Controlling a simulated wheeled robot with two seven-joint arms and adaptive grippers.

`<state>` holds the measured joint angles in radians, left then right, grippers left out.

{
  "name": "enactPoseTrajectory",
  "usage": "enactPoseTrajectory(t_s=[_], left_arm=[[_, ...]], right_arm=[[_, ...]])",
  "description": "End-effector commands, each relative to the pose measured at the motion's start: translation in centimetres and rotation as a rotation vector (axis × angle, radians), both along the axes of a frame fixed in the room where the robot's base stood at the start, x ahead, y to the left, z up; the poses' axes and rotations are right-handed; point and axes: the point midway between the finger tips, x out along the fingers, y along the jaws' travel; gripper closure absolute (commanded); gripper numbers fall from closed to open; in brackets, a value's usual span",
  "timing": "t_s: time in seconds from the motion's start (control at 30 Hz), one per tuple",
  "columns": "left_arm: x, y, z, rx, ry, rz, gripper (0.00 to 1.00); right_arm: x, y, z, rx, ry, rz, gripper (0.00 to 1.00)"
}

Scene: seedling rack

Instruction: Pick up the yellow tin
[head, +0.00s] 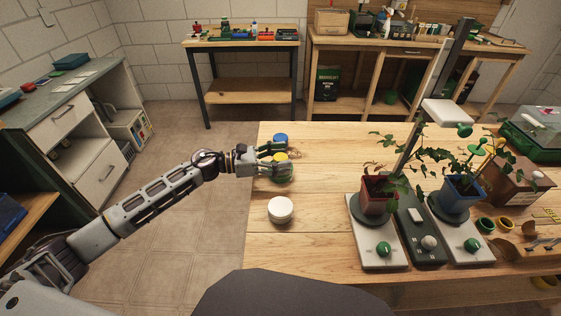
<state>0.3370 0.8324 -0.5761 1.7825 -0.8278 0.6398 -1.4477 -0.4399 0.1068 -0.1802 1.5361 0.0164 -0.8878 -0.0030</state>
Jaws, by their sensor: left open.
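The yellow tin (280,157) stands near the left edge of the wooden table, partly hidden by my left gripper. My left gripper (277,160) is open, reaching in from the left with its fingers at the yellow tin. I cannot tell whether the fingers touch it. A blue-topped tin (281,138) stands just behind it. A white-topped tin (280,206) stands apart, nearer to me. Something green shows just below the gripper, but I cannot tell what it is. My right gripper is not in view.
On the right of the table (318,162) stand a red pot (376,196) and a blue pot (459,188) with plants, on white bases with green knobs. A pale lamp head (447,112) on a dark post rises behind them. The table's middle is clear.

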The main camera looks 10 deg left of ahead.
Motion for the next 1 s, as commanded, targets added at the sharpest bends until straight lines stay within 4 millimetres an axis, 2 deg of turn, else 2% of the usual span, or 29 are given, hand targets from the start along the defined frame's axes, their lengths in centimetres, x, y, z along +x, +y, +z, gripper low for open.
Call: enactPoseTrajectory(t_s=[0.1, 0.5, 0.8, 1.0], left_arm=[[0.0, 0.0, 0.0, 0.0, 0.0, 0.0, 0.34], [0.0, 0.0, 0.0, 0.0, 0.0, 0.0, 0.85], [0.0, 0.0, 0.2, 0.0, -0.001, 0.0, 0.85], [0.1, 0.1, 1.5, 0.001, -0.003, 0.001, 0.85]], right_arm=[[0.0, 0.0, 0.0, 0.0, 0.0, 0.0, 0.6], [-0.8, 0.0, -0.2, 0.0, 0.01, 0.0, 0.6], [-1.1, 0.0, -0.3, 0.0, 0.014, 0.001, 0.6], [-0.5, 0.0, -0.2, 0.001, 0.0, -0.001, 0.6]])
